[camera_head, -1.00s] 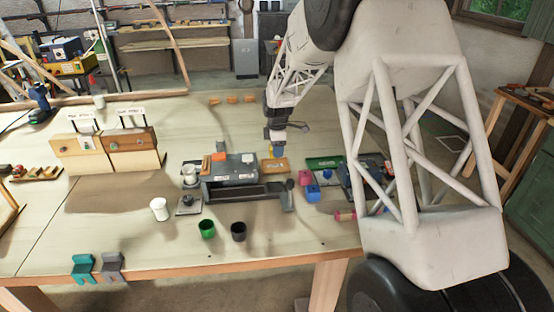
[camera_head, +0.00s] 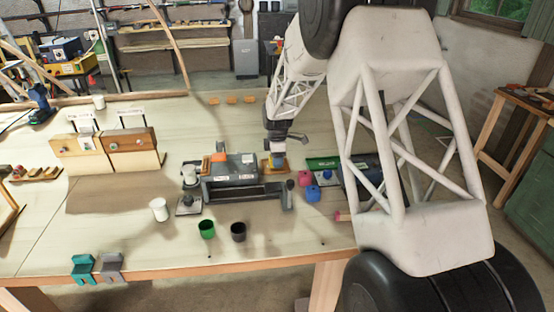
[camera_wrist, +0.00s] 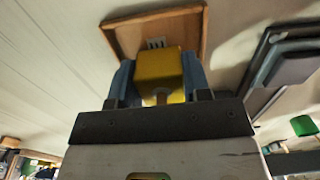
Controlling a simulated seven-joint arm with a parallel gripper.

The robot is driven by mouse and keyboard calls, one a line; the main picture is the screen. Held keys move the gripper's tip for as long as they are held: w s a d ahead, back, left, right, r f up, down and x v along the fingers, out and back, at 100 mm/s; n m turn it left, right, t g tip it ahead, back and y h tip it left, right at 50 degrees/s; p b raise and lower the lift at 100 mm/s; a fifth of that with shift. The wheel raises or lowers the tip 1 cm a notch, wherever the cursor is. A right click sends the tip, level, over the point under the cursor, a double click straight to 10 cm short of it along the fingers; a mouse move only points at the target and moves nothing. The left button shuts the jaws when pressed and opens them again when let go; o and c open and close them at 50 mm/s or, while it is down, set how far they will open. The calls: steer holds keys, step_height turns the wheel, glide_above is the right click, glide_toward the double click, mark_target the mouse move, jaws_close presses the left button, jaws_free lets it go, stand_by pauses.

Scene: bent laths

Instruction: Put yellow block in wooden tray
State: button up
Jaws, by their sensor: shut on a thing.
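The yellow block (camera_wrist: 160,70) is between my gripper's (camera_wrist: 162,75) two blue-grey fingers in the wrist view, and the gripper is shut on it. The wooden tray (camera_wrist: 204,40) has a raised rim and lies just past the fingertips; the block overlaps its near part in that view. A small grey slotted mark shows on the tray floor beyond the block. In the head view my gripper (camera_head: 278,160) is at the wooden tray (camera_head: 264,165), and the block is not clearly visible there. I cannot tell whether the block touches the tray.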

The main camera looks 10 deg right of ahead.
steer(key=shift+f, duration=0.1)
steer(key=o, duration=0.9)
step_height(320, 180, up, 12)
steer(key=shift+r, duration=0.15)
stand_by(0.5)
steer(key=shift+s+r, duration=0.1)
stand_by(0.6)
